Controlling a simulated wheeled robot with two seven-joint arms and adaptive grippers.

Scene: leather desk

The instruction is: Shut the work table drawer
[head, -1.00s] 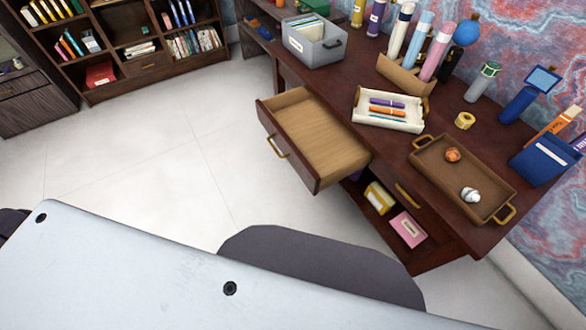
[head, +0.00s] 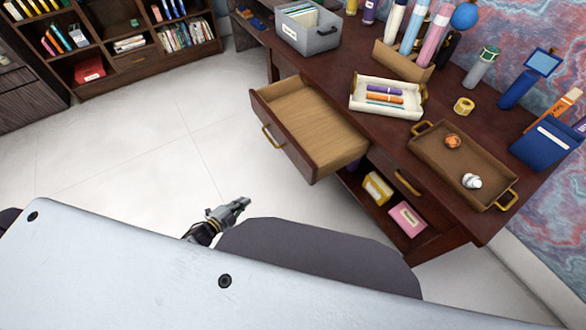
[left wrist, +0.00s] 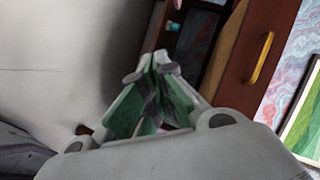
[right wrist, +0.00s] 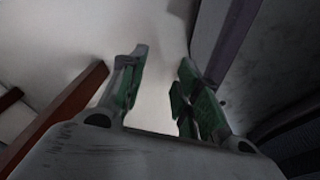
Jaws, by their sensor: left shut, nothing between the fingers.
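The work table drawer (head: 316,128) is pulled out from the dark red-brown table (head: 395,137) in the head view. It is empty, and its front with a brass handle (head: 272,137) faces left. My left gripper (head: 241,204) is low in front of the drawer, apart from it, above the floor. In the left wrist view the left gripper (left wrist: 158,62) is shut and empty, with a brass handle (left wrist: 262,58) on a wooden front to its right. My right gripper (right wrist: 162,68) shows only in the right wrist view, open and empty over pale floor.
On the table are a brown tray (head: 436,178), a white tray with pens (head: 361,108), a grey file box (head: 327,41) and a yellow tape roll (head: 464,106). Yellow and pink boxes (head: 407,218) sit on the lower shelf. Floor left of the drawer is clear.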

